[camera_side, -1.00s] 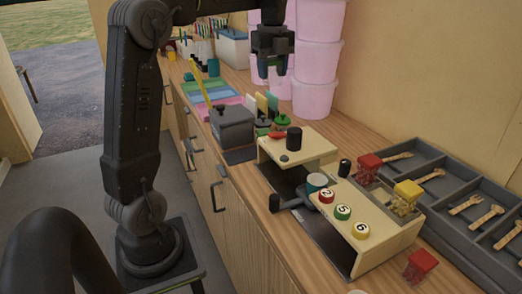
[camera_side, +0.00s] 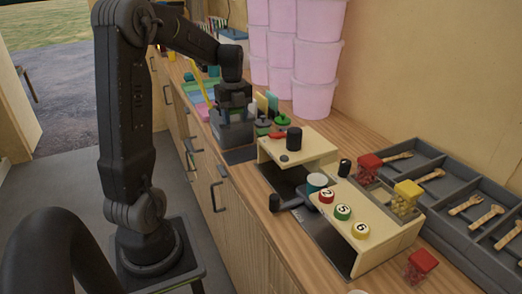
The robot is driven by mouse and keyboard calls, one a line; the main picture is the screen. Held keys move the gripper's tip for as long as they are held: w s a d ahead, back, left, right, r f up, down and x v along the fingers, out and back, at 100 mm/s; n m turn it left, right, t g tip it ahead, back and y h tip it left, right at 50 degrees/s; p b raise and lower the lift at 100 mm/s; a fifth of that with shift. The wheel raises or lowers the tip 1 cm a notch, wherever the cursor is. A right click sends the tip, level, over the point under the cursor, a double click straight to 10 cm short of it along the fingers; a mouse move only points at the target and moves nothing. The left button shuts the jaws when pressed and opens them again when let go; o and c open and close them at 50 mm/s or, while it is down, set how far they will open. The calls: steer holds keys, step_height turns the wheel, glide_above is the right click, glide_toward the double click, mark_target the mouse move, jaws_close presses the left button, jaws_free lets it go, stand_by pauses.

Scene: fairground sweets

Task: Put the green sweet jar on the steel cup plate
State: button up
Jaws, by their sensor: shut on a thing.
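My gripper (camera_side: 234,103) points down over the grey box-shaped unit (camera_side: 234,135) on the counter. It is shut on a small dark green thing, which I take to be the green sweet jar; the fingers hide most of it. The flat top of the grey unit seems to be the steel cup plate, and my gripper largely covers it. I cannot tell whether the jar touches that top or is just above it.
Red-lidded jars (camera_side: 368,168) and a yellow-lidded jar (camera_side: 405,195) stand further right near a grey tray (camera_side: 440,215). Pink tubs (camera_side: 315,60) are stacked behind.

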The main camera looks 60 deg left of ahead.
step_height(320, 180, down, 10)
steer(key=shift+r, duration=0.15)
stand_by(0.3)
steer(key=o, duration=0.9)
steer(key=shift+o, duration=0.2)
